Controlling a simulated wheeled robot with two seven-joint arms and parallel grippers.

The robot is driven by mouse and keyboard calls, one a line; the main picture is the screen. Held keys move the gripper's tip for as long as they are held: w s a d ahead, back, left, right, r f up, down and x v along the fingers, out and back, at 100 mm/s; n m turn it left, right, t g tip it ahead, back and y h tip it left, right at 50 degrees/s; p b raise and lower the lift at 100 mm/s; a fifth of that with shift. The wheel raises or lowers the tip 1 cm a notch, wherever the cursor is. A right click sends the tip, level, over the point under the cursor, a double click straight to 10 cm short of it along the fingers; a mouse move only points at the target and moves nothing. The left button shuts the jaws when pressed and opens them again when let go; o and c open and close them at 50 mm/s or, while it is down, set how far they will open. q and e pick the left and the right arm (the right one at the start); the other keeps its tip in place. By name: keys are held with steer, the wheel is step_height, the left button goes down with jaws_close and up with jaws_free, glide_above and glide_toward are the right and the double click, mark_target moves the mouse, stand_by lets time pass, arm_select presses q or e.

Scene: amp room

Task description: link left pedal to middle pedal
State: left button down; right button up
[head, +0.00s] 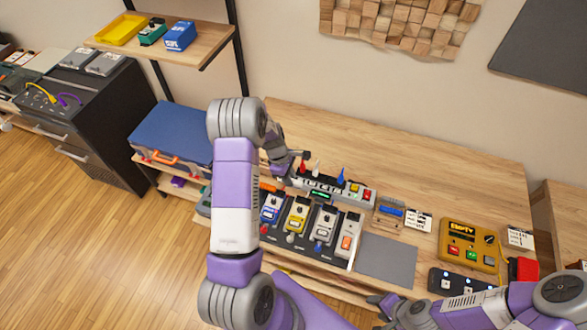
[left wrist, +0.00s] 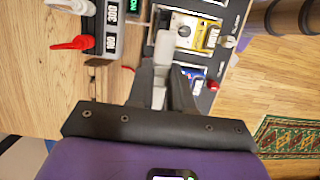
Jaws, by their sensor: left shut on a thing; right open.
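The pedalboard (head: 285,243) holds a row of pedals: a blue pedal (head: 270,208) at the left, a yellow pedal (head: 296,215), a grey pedal (head: 323,224) and a white pedal with an orange patch (head: 348,238). My left gripper (head: 283,168) is above the board's back left, its tips partly hidden by my arm. In the left wrist view its fingers (left wrist: 164,78) are shut on a pale grey piece (left wrist: 165,45) beside the yellow pedal (left wrist: 190,30) and blue pedal (left wrist: 191,76); what the piece is, I cannot tell. My right gripper (head: 376,304) is open at the table's front.
A long box (head: 325,190) with red, white and blue upright plugs stands behind the pedals. A yellow tester (head: 468,246) and a black footswitch (head: 455,283) are at the right. A blue case (head: 172,133) stands at the left. The table's back (head: 430,160) is clear.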

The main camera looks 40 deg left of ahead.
arm_select(q)
steer(key=shift+s+f+b, duration=0.15)
steer(key=shift+f+b, duration=0.4)
steer(key=shift+f, duration=0.15)
steer(key=shift+f+b, duration=2.05)
steer(key=shift+f, duration=0.75)
steer(key=shift+f+b, duration=0.95)
steer(key=shift+f, duration=0.05)
steer(key=c, duration=0.9)
jaws_free()
steer(key=shift+c, duration=0.2)
steer(key=shift+o, duration=0.3)
steer(key=o, duration=0.3)
steer(key=shift+o, duration=0.2)
steer(key=shift+r, duration=0.15)
